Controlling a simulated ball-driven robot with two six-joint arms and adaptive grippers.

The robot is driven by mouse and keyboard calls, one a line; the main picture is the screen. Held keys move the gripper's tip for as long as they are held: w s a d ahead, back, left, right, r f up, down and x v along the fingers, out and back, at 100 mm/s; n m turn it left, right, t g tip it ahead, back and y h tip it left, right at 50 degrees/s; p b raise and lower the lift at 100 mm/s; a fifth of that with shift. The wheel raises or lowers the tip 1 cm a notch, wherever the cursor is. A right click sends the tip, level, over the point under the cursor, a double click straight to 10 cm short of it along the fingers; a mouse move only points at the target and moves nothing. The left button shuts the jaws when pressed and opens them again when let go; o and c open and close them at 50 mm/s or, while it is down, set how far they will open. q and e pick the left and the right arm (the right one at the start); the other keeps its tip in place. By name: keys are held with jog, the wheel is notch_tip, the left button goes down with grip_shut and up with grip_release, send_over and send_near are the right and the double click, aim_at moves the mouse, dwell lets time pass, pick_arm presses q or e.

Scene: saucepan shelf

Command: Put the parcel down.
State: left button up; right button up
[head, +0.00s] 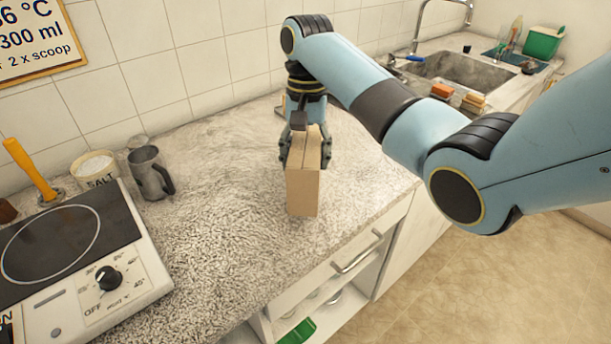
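The parcel (303,192) is a narrow brown cardboard box, upright over the speckled counter (225,225). My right gripper (306,155) comes down on it from above, with one finger against each side of its upper part. The gripper is shut on the parcel. I cannot tell whether the parcel's bottom touches the counter or hangs just above it. My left gripper is not in view.
A hotplate (75,262), a salt tub (94,168) and a metal jug (147,175) stand at the left. A sink (465,72) with sponges (442,91) beside it is at the back right. The counter between jug and parcel is clear.

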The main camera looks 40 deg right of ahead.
jog(key=shift+f, duration=0.4)
notch_tip(320, 180, down, 3)
jog(key=shift+r, duration=0.2)
jog(key=shift+f, duration=0.3)
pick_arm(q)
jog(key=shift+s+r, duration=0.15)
pick_arm(e)
jog(key=shift+f, duration=0.1)
jog(key=o, duration=1.5)
